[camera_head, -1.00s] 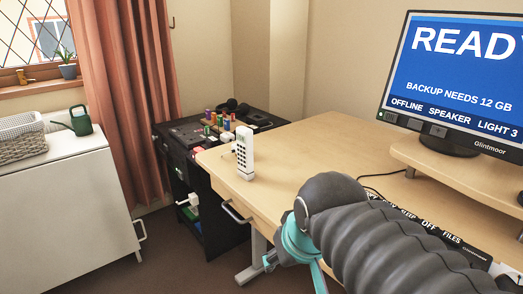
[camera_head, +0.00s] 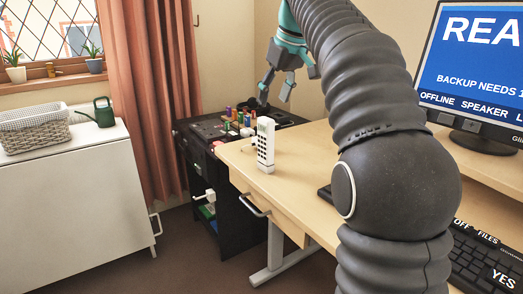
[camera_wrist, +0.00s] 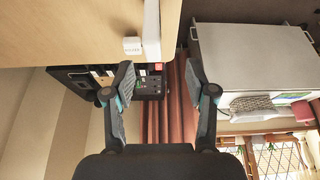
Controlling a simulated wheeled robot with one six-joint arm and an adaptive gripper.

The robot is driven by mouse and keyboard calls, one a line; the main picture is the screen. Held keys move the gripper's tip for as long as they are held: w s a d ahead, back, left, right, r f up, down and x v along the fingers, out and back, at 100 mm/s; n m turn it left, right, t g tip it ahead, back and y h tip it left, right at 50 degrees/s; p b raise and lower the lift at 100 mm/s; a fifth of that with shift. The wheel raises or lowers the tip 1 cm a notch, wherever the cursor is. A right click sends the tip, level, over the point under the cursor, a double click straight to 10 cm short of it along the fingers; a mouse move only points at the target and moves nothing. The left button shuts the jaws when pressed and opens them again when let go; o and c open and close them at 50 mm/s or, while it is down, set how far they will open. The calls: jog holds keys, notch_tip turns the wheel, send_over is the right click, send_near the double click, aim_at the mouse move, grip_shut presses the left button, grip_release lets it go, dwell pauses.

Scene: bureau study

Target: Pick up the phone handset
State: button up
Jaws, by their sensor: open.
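The phone handset (camera_head: 265,146) is white with a dark keypad. It stands upright near the left corner of the desk (camera_head: 310,150) in the head view. In the wrist view, a long white shape at the desk edge looks like the handset (camera_wrist: 152,30), cut off by the top of the picture. My gripper (camera_head: 275,93) is open and empty, with its fingers pointing down. In the head view it appears above and beyond the handset, apart from it. The wrist view shows both spread fingers (camera_wrist: 160,78) with nothing between them.
A black cart (camera_head: 205,150) with several coloured items stands beyond the desk's left end. A small white block (camera_wrist: 132,46) lies near the handset. A monitor (camera_head: 475,70) and keyboard (camera_head: 480,262) are at right. A white cabinet (camera_head: 75,195) with a basket stands left.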

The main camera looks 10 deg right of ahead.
aim_at(266, 119)
jog(key=b+x, duration=0.1)
jog(key=x, duration=0.3)
jog(key=w+b+x, duration=0.1)
jog(key=b+x, duration=0.1)
jog(key=x, duration=0.3)
jog(key=shift+d+r, duration=0.2)
jog(key=x, duration=0.1)
jog(key=b+x, duration=0.1)
jog(key=x, duration=0.1)
jog(key=b+x, duration=0.1)
jog(key=shift+s+d+f, duration=0.1)
jog(key=shift+d+f, duration=0.25)
jog(key=shift+a+f, duration=0.1)
jog(key=shift+f, duration=0.25)
grip_shut()
